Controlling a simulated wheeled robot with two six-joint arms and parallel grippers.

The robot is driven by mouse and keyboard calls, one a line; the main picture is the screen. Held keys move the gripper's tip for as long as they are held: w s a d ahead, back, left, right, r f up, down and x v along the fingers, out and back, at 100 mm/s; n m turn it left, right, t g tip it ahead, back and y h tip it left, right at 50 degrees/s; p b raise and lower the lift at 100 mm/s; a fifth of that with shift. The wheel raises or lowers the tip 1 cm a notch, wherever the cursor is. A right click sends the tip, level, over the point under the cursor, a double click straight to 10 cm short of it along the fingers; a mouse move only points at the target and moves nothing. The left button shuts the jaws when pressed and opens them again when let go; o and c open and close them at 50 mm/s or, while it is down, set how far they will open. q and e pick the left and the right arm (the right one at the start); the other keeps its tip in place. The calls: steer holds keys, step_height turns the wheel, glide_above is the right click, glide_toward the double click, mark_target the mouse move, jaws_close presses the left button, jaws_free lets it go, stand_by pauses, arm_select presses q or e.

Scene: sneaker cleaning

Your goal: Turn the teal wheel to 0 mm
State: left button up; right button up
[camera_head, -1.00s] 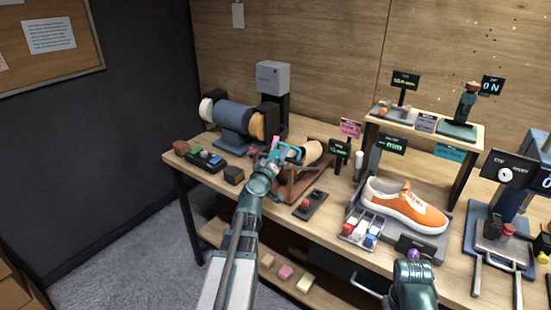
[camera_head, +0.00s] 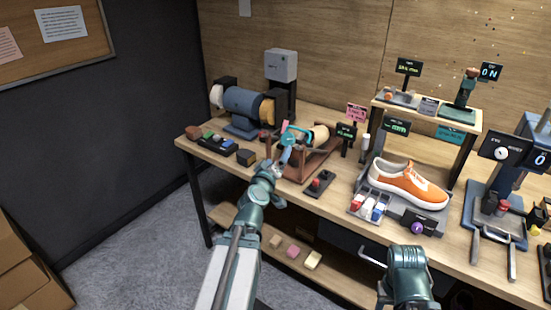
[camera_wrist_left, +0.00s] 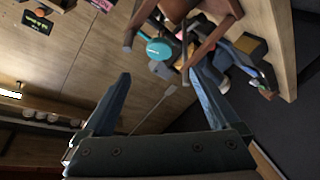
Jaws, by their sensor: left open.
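The teal wheel (camera_head: 297,131) is on a reddish-brown wooden stand (camera_head: 318,162) on the bench, left of centre in the head view. In the left wrist view the wheel (camera_wrist_left: 158,49) shows as a teal disc beyond the fingertips, beside the stand's brown bars. My left gripper (camera_head: 286,152) is just in front of and below the wheel. In the left wrist view its two fingers (camera_wrist_left: 163,78) are spread, with nothing held between them. A small black display (camera_head: 346,132) with green text stands right of the stand; its reading is too small. My right gripper is not visible.
A blue grinder-like machine (camera_head: 243,105) stands behind and left. A black pad with a red button (camera_head: 319,183) lies in front of the stand. An orange sneaker (camera_head: 408,184) sits on a grey holder to the right. My right arm (camera_head: 408,272) is at the bottom.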

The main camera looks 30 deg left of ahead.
stand_by(0.3)
arm_select(q)
steer(key=m+g+h+p, duration=0.3)
steer(key=m+h+p, duration=0.4)
steer(key=m+p, duration=0.5)
glide_toward(286, 140)
steer(key=w+f+b, duration=0.1)
steer(key=w+b, duration=0.1)
steer(key=w, duration=0.1)
steer(key=w+d+f+m+b, duration=0.1)
steer(key=w+b, duration=0.1)
steer(key=w, duration=0.1)
steer(key=w+d+f+m+b, duration=0.1)
steer(key=w+b, duration=0.2)
steer(key=shift+w+d+f, duration=0.1)
steer(key=shift+w+f, duration=0.3)
steer(key=shift+c, duration=0.4)
steer(key=c, duration=1.3)
